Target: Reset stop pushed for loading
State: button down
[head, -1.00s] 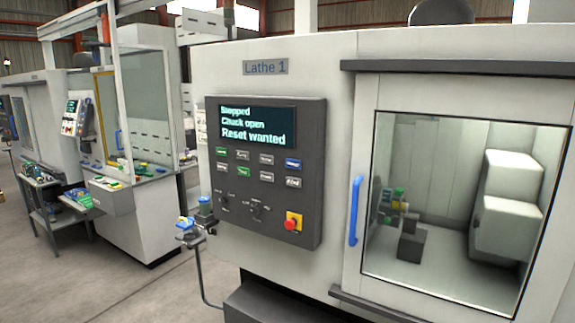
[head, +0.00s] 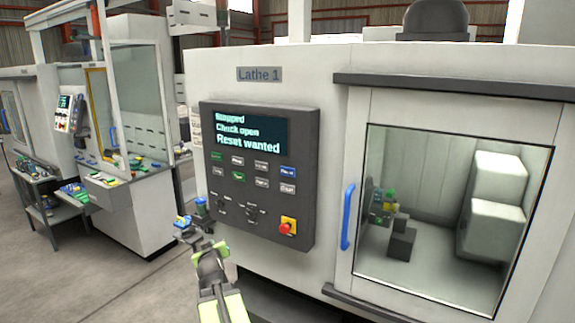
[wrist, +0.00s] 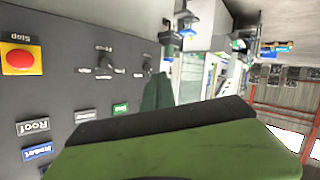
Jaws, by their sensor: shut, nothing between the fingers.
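The Lathe 1 control panel (head: 260,190) is in the middle of the head view. Its screen (head: 245,134) reads "Stopped", "Chuck open" and "Reset wanted". The blue reset button (head: 288,170) is at the right of the upper button row. It also shows at the lower left of the wrist view (wrist: 37,152), turned over. The red stop button (head: 286,227) sits on a yellow plate low on the panel. My gripper (head: 214,250) is below the panel's lower left. In the wrist view my gripper (wrist: 160,103) is shut and empty, covering part of the panel.
The lathe door with its blue handle (head: 348,216) and window is right of the panel. A small blue-topped part (head: 182,222) stands on a bracket left of the machine. Another machine (head: 130,205) and a parts shelf (head: 45,190) are farther left. Floor between is clear.

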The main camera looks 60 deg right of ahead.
jog(key=s+d+r+t+h+p, duration=0.2)
jog(key=s+d+r, duration=0.5)
jog(key=r, duration=0.3)
jog(key=s+d+r+n+t+h+p, duration=0.1)
jog(key=s+d+r+t+h+p, duration=0.1)
jog(key=s+d+r, duration=0.5)
notch_tip(320, 180, up, 3)
jog(key=shift+s+d+r+h+p, duration=0.1)
jog(key=shift+s+d+h+p, duration=0.25)
jog(key=shift+s+h, duration=0.25)
jog(key=shift+w, duration=0.1)
send_near(282, 168)
jog(key=shift+w+x, duration=0.25)
jog(key=shift+x, duration=1.9)
jog(key=shift+d, duration=0.25)
